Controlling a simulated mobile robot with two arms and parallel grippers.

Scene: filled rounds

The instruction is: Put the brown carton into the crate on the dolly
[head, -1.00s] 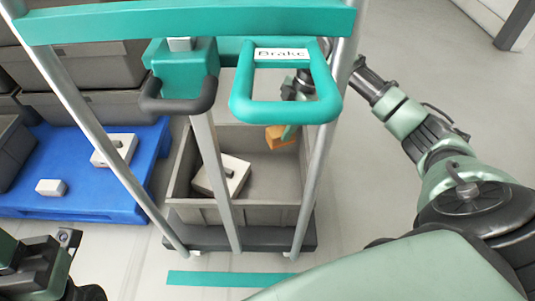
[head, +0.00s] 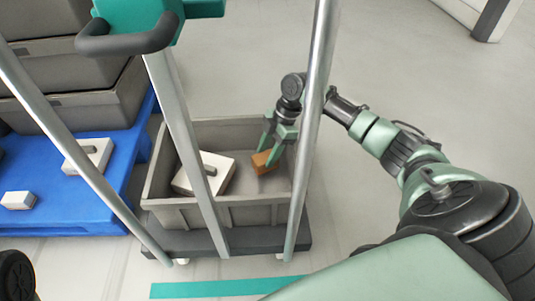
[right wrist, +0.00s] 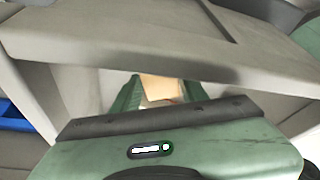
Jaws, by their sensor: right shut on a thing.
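The brown carton (head: 262,162) is in the right part of the grey crate (head: 250,215), below the rim level as seen in the head view. My right gripper (head: 274,152) is shut on it, reaching in over the crate's back right side. The carton also shows between the green fingers in the right wrist view (right wrist: 160,88). Whether it touches the crate floor I cannot tell. The crate stands on the dark dolly (head: 200,243). My left gripper is not clearly in view; only a dark part of my left arm shows at the lower left.
A white box (head: 205,172) lies in the crate's left part. The dolly's grey poles stand in front of the crate, with a black handle (head: 125,42) above. A blue pallet (head: 90,190) at left bears grey crates and white boxes. Floor at right is clear.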

